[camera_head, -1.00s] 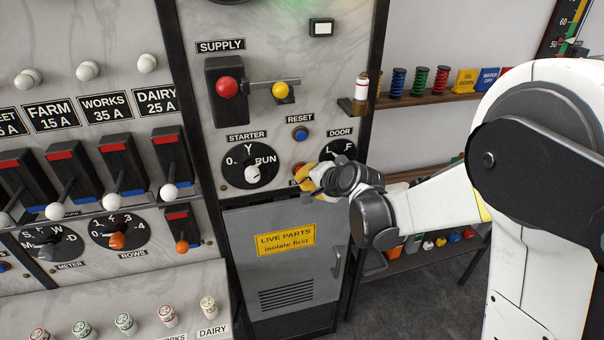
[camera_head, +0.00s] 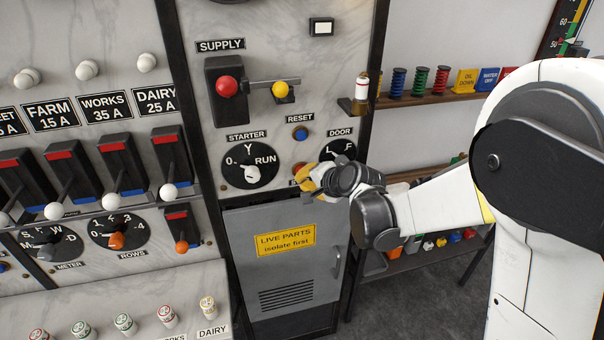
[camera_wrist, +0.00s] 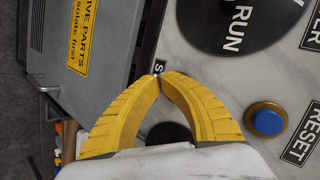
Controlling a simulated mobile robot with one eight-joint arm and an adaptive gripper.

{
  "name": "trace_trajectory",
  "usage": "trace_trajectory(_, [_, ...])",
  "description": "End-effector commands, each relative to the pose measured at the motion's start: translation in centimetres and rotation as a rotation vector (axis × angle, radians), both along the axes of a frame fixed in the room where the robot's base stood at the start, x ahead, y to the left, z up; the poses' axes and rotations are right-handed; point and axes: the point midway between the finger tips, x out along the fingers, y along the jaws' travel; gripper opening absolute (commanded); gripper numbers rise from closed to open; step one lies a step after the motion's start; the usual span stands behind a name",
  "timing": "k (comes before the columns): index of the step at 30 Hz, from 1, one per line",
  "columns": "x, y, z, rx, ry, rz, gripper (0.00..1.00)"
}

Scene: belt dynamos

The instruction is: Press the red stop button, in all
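The red stop button (camera_head: 299,168) is on the marble panel, under the blue reset button and right of the starter dial. Only part of it shows behind my gripper, with a mostly covered label (camera_head: 295,183) below it. My gripper (camera_head: 302,182) is in front of this spot. In the wrist view its yellow fingertips (camera_wrist: 158,73) meet with nothing visible between them, beside a label starting with S (camera_wrist: 160,66). The stop button cannot be made out in the wrist view. Whether the fingertips touch the button or panel I cannot tell.
Nearby are the starter dial (camera_head: 262,158), the blue reset button (camera_head: 300,134) and the door dial (camera_head: 345,150). A grey cabinet door (camera_head: 270,270) is below. Shelves (camera_head: 425,98) stand to the right.

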Motion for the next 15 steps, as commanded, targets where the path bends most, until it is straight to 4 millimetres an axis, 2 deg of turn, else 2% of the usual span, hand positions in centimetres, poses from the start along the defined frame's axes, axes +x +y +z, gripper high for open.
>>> trace_trajectory(6, [-1.06,-0.32,-0.08,0.000,0.000,0.000,0.00])
trace_trajectory(15, [-1.15,-0.33,-0.04,0.000,0.000,0.000,0.00])
